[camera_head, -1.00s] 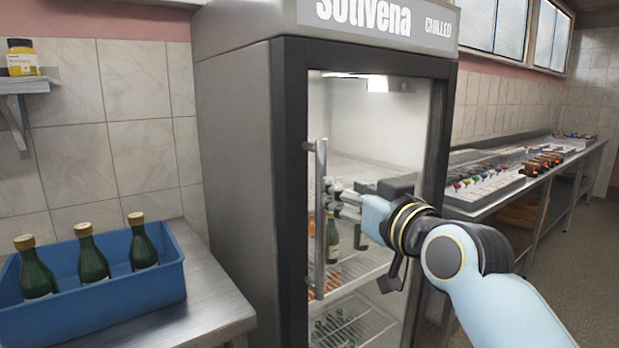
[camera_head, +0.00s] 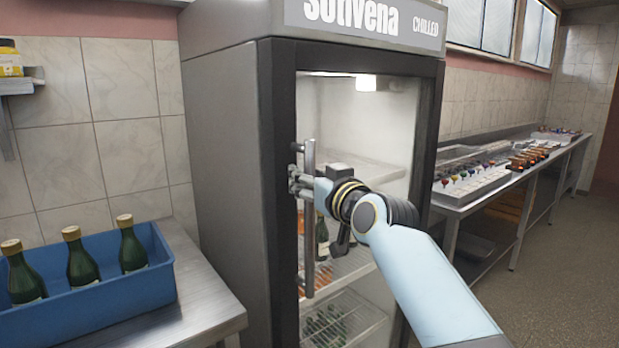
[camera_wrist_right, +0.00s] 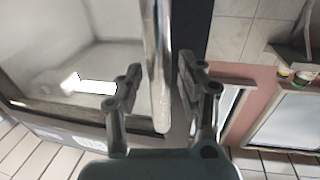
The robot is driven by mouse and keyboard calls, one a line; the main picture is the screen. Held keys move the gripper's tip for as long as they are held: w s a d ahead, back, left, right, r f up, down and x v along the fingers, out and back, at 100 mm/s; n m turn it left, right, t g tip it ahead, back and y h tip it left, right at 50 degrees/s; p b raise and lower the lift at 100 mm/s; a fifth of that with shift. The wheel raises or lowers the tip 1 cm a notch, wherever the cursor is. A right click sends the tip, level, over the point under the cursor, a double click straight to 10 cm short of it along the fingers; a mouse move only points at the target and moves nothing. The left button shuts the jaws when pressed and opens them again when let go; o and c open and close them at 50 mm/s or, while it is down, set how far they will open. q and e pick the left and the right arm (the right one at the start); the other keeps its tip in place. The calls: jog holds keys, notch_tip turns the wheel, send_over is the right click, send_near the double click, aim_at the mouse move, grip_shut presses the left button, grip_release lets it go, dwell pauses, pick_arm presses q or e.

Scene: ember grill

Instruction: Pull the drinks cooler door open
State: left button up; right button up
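The drinks cooler (camera_head: 225,150) is a tall dark grey cabinet with a glass door (camera_head: 350,130) in a black frame. The door looks shut. Its vertical metal handle (camera_head: 309,255) is on the left side of the door. My right gripper (camera_head: 298,182) is at the upper half of the handle. In the right wrist view the bar (camera_wrist_right: 158,45) stands between the two fingers of the right gripper (camera_wrist_right: 160,80), which are apart with a small gap on each side. My left gripper is out of view.
A blue crate (camera_head: 100,302) with green bottles (camera_head: 82,262) stands on a steel counter (camera_head: 205,300) to the left of the cooler. A long steel counter (camera_head: 480,205) with trays runs along the right wall. The floor (camera_head: 560,260) at the right is clear.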

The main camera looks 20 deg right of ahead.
grip_shut()
jog(key=shift+w+f, duration=0.1)
jog(key=shift+f, duration=0.1)
dwell(0.4)
